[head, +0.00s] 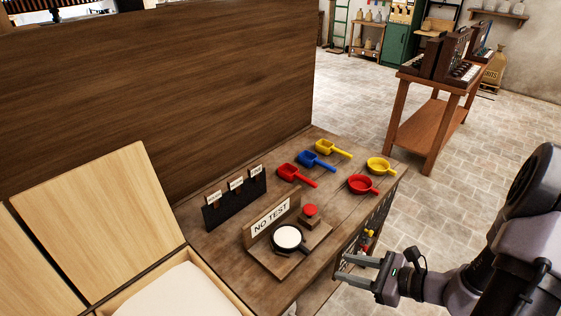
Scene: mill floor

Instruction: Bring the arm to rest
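My gripper (356,269) is at the lower right in the head view, beyond the front edge of the wooden bench (222,232). Its two fingers point left and stand apart, with nothing seen between them. My arm reaches in from the right edge, bent at a dark joint. The gripper is to the right of a small wooden stand (270,262) that bears a round pan with white contents (288,238).
A "NO TEST" sign (271,218) and a red button (310,210) are by the pan. Red (297,174), blue (316,161) and yellow (332,148) scoops lie behind. An open wooden box (114,305) stands left. Floor (480,190) at right is clear.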

